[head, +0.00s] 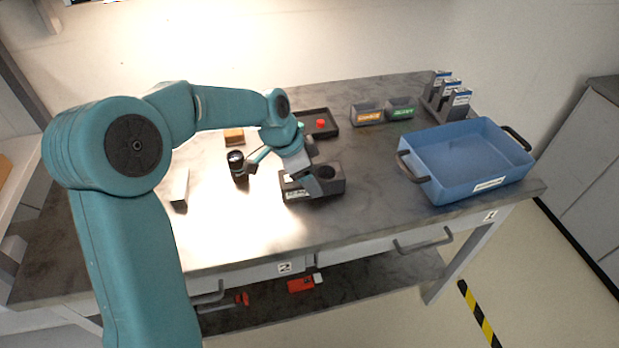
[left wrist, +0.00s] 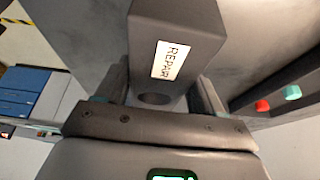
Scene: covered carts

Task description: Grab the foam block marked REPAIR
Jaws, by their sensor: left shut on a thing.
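The foam block (head: 330,180) is dark grey with a round hole in its top, near the middle of the cart top in the head view. In the left wrist view the foam block (left wrist: 183,30) carries a white label reading REPAIR. My left gripper (head: 308,182) comes down over the block. In the left wrist view my left gripper (left wrist: 160,88) has a finger on either side of it and is shut on it. I cannot tell whether the block touches the table. My right gripper is in neither view.
A blue tray (head: 481,188) stands at the right. Two small labelled bins (head: 401,112) and a rack of upright units (head: 430,103) are behind. A black tray (head: 331,130) holds a red piece. A dark cylinder (head: 237,170), yellowish block (head: 234,136) and white block (head: 180,188) lie left.

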